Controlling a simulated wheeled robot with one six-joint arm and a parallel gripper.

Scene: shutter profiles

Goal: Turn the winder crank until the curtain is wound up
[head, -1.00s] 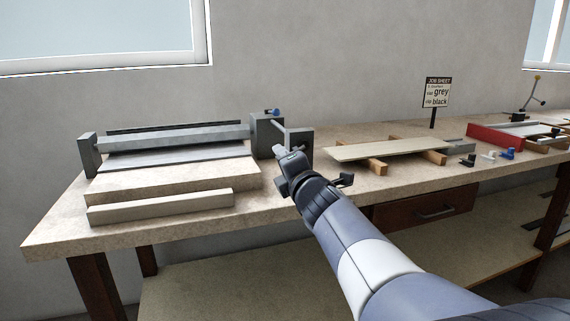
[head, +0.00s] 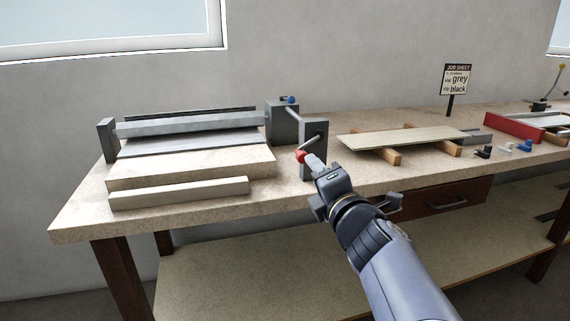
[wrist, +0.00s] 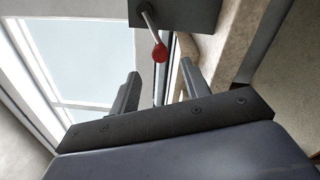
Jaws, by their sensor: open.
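The winder stands at the left of the bench, with a long grey roller (head: 190,125) between dark grey end blocks. A flat grey sheet (head: 190,144), perhaps the curtain, lies in front of the roller. The crank has a thin metal arm (head: 311,143) and a red knob (head: 300,156) in front of the grey block (head: 320,135). My gripper (head: 314,167) is open beside the knob in the head view. In the wrist view the red knob (wrist: 160,54) shows beyond my open fingers (wrist: 160,88), in line with the gap. Contact is not visible.
A pale strip (head: 245,187) lies at the bench's front left. At right are a board (head: 405,143) on wooden blocks, small clips (head: 505,148), a red bar (head: 515,127) and a job sheet sign (head: 457,80).

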